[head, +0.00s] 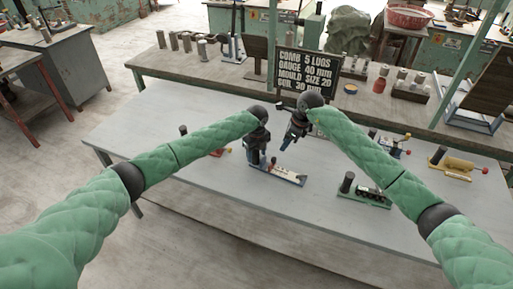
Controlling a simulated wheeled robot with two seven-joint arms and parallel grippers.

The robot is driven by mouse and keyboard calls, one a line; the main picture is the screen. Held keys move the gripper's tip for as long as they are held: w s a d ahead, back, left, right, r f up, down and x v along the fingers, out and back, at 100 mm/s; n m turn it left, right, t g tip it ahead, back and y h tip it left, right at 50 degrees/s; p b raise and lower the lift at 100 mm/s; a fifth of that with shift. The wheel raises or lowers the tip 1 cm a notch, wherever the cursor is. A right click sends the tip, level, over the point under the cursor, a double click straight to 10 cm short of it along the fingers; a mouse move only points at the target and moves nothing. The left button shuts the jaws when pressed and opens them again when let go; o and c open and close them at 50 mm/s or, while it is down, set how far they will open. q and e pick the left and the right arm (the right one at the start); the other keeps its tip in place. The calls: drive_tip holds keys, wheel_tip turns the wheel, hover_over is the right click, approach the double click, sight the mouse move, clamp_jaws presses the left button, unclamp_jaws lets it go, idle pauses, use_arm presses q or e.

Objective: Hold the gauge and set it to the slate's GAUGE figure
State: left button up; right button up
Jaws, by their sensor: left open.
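The slate (308,70) stands at the back of the table and reads COMB 5 LUGS, GAUGE 40 mm, MOULD SIZE 20 and a CUT line of 30 mm. A low device with a pale top, blue side and red end knob (286,175) lies mid-table and looks like the gauge; its setting is too small to read. My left gripper (256,160) is open, pointing down over or beside the device's left end, whose contact is hidden. My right gripper (286,144) hangs just above and behind the device; its fingers are too small to tell open or shut.
A green-based fixture with a dark post (362,191) stands to the right. Small red-tipped items are partly hidden behind my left arm. The front of the grey table (240,200) is clear.

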use_arm(q)
drive_tip(key=shift+f, duration=0.8)
